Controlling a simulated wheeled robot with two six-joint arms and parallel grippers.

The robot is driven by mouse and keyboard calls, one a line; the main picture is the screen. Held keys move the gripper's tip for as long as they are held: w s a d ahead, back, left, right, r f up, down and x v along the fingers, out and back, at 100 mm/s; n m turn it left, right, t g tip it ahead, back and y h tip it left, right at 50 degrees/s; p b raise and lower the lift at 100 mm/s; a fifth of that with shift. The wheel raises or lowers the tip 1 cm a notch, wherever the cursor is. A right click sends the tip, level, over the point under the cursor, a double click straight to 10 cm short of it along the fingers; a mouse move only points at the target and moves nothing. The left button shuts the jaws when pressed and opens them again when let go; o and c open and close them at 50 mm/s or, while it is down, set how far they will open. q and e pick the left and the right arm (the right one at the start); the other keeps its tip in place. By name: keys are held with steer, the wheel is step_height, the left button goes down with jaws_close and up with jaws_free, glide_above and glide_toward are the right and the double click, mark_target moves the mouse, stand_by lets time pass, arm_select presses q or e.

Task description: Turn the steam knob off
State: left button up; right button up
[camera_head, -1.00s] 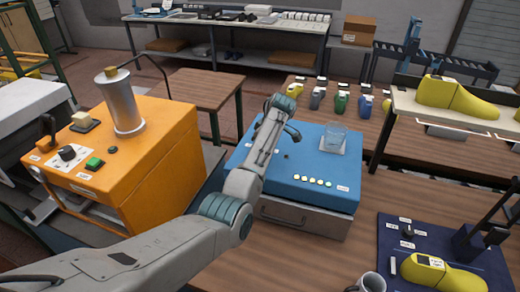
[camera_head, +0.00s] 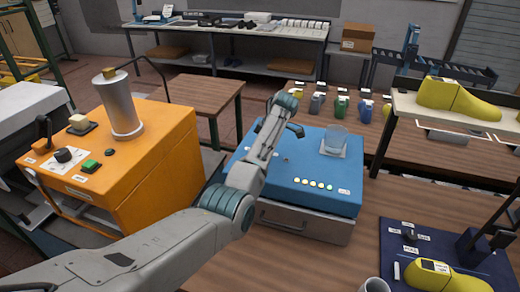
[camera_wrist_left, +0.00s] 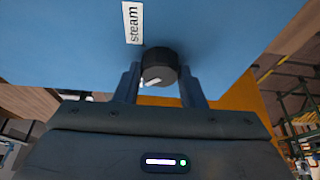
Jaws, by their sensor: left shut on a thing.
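The black steam knob (camera_wrist_left: 158,66) sits on a face of the blue machine, beside a white label reading "steam" (camera_wrist_left: 133,22), in the left wrist view. A white pointer mark on the knob slants toward the lower left there. My left gripper (camera_wrist_left: 160,88) has one finger on each side of the knob and is shut on it. In the head view my left arm reaches over the blue machine (camera_head: 315,170); the arm hides the knob and fingertips.
An orange machine (camera_head: 150,165) with a metal cylinder (camera_head: 120,105) stands left of the blue one. A glass beaker (camera_head: 334,138) stands on the blue top. A yellow shoe last (camera_head: 440,275) lies on a dark mat at the lower right, near a mug (camera_head: 374,285).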

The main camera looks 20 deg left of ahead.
arm_select(q)
steer(key=o, duration=1)
steer(key=shift+d, duration=0.1)
steer(key=shift+r, duration=0.15)
steer(key=shift+w+d+r+b, duration=0.1)
steer(key=shift+d+r+b, duration=0.05)
steer(key=shift+r+b, duration=0.2)
steer(key=b+v, duration=0.1)
steer(key=v, duration=0.9)
steer(key=shift+f, duration=0.1)
